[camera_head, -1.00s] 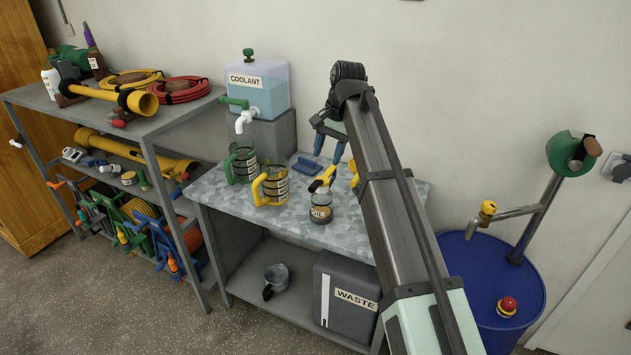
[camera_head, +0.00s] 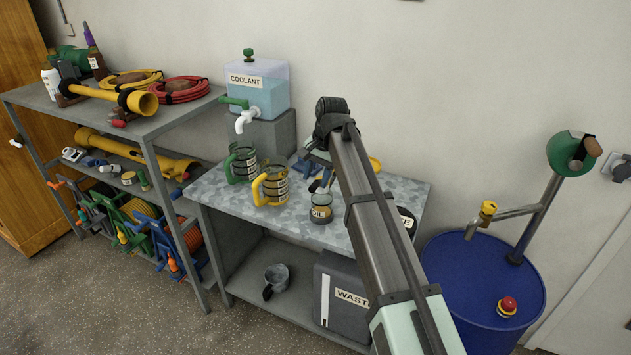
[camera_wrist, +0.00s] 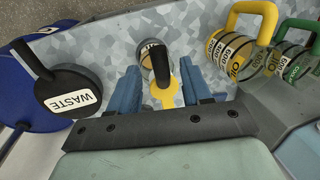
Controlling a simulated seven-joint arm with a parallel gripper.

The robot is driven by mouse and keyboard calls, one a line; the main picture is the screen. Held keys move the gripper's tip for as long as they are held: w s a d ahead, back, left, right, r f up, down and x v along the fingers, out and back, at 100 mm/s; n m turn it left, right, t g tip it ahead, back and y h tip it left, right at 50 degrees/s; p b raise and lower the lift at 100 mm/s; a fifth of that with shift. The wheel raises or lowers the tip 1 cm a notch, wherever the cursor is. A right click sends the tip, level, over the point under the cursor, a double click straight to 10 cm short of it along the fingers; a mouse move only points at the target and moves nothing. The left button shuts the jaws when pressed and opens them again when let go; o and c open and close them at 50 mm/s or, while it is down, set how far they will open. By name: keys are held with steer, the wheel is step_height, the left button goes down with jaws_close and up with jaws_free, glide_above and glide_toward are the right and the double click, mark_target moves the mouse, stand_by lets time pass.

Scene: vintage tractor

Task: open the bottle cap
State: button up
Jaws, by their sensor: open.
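I cannot tell whether the yellow part is joined to the bottle. The bottle's cap is not clearly visible, and nothing looks gripped.
A yellow-handled mug (camera_head: 270,187) and a green-handled mug (camera_head: 240,165) stand left of the bottle. A black WASTE container (camera_head: 407,222) is on the right, partly behind my arm. A coolant tank (camera_head: 258,85) stands at the back. A blue drum (camera_head: 450,270) is beside the table.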

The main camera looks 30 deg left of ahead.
steer(key=shift+a+f, duration=0.2)
steer(key=shift+f, duration=0.9)
jaws_close()
